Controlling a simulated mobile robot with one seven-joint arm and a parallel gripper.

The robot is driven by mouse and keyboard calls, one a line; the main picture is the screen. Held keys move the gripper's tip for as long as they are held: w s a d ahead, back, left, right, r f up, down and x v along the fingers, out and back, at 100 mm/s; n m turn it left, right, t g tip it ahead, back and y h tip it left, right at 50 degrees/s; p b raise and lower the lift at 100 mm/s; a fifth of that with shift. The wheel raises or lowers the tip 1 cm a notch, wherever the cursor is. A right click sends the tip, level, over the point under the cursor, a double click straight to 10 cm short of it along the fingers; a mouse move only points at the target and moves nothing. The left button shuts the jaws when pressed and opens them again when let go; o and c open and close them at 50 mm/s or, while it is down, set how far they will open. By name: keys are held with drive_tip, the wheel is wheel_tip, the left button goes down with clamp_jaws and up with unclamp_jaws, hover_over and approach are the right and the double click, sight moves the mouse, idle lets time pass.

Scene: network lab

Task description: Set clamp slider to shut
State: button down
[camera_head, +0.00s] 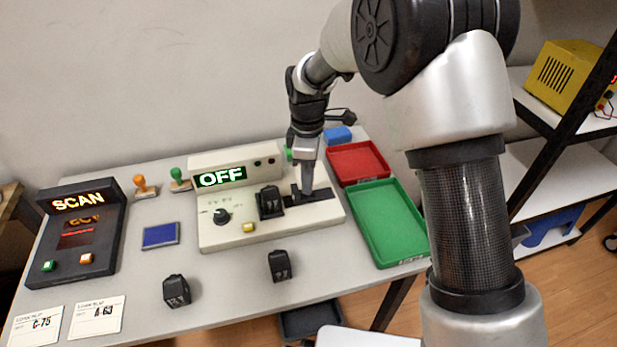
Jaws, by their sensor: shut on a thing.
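A cream test unit (270,234) with a green "OFF" display (220,178) stands at the middle of the table. A black block (270,203) sits upright on its top, left of a dark slider track (325,195). My gripper (306,190) points down at the track from above and is shut on the clamp slider there. The slider itself is mostly hidden by my fingers, and its exact position along the track cannot be told. A dark knob (221,216) and a yellow button (248,227) are on the unit's left part.
Two black blocks (176,290) (279,265) stand in front. A red tray (357,163) and green tray (385,222) lie right. A black scanner (78,236), blue pad (160,235), two stamps (142,186) (179,178) and cards (96,316) are left.

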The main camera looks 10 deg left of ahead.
sight(295, 189)
drive_tip(key=shift+s+a, duration=0.35)
drive_tip(key=shift+a, duration=0.4)
drive_tip(key=shift+s+a, duration=0.35)
drive_tip(key=shift+a, duration=0.35)
drive_tip(key=c, duration=1.6)
unclamp_jaws()
drive_tip(key=shift+r, duration=0.1)
wheel_tip(295, 189, up, 17)
drive_tip(key=p, duration=0.3)
drive_tip(key=shift+d+r, duration=0.1)
drive_tip(key=shift+r, duration=0.05)
drive_tip(key=shift+w, duration=0.1)
